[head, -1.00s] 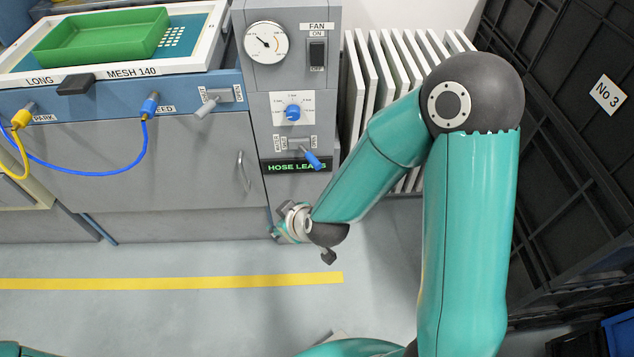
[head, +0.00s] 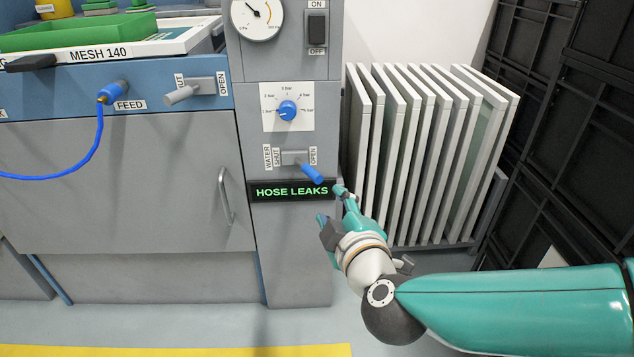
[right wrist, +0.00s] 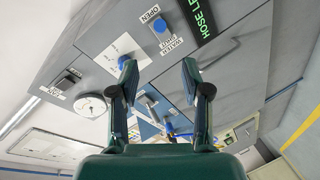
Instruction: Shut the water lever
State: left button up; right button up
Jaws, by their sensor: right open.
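The water lever (head: 311,172) has a blue handle on a grey pivot on the narrow panel, between the labels SHUT on the left and OPEN on the right. Its handle slants down to the right, on the OPEN side. In the right wrist view its blue end (right wrist: 159,25) shows above the fingers. My right gripper (head: 331,205) is open and empty, just below and right of the lever, apart from it. Its two fingers (right wrist: 158,75) are spread in the right wrist view. My left gripper is not in view.
A lit HOSE LEAKS sign (head: 291,191) is right below the lever. A blue pressure knob (head: 287,110) is above it. White framed screens (head: 425,150) stand in a rack to the right. The feed lever (head: 183,95) and blue hose (head: 95,150) are to the left.

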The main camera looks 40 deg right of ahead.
aim_at(315, 179)
jog(key=p+x, duration=0.7)
jog(key=x, duration=0.8)
jog(key=shift+a+f, duration=0.1)
jog(key=shift+f, duration=0.1)
jog(key=shift+w+d, duration=0.25)
jog(key=shift+w, duration=0.45)
jog(key=shift+c, duration=0.4)
grip_shut()
